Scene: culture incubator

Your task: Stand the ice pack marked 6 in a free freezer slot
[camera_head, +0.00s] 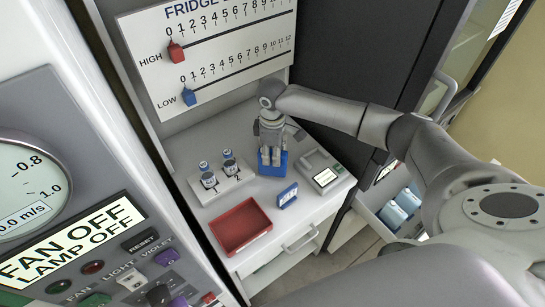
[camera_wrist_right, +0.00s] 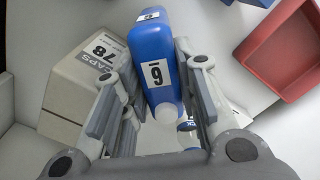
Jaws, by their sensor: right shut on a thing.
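The blue ice pack (camera_wrist_right: 140,45) with a white label that reads 6 stands between the fingers of my right gripper (camera_wrist_right: 155,100) in the right wrist view. In the head view the right gripper (camera_head: 271,158) points down at the white counter, shut on the pack (camera_head: 273,171). The pack looks upright, on or just above the counter; I cannot tell which. An open drawer (camera_head: 372,213) at the right holds light-blue blocks (camera_head: 402,204), partly hidden by my right arm. Its slots cannot be made out. My left gripper is not in view.
A red tray (camera_head: 240,227), a small blue labelled item (camera_head: 288,196), a vial rack (camera_head: 221,181) and a grey box-like device (camera_head: 322,176) stand close around the gripper. A scale board (camera_head: 215,50) is behind. A control panel (camera_head: 90,240) fills the left.

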